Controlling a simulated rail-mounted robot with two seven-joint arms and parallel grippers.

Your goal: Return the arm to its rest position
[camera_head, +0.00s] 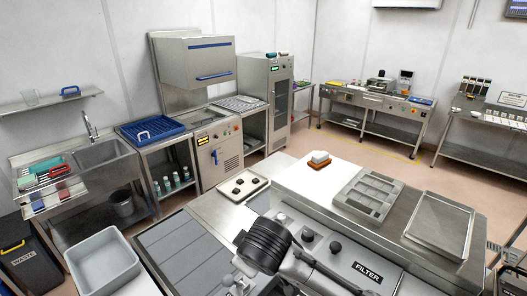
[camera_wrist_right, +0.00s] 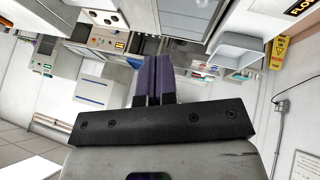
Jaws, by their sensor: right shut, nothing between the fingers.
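My right gripper (camera_wrist_right: 153,65) shows in the right wrist view. Its two dark purple fingers stand side by side, closed together with nothing between them. Behind the fingers is the room, tilted and far off; the fingers touch nothing that I can see. In the head view, a dark ribbed joint and a grey link of one of my arms lie at the lower middle, in front of the counter. No fingers can be made out there. My left gripper is in neither view.
A grey bin (camera_head: 102,262) stands at the lower left.

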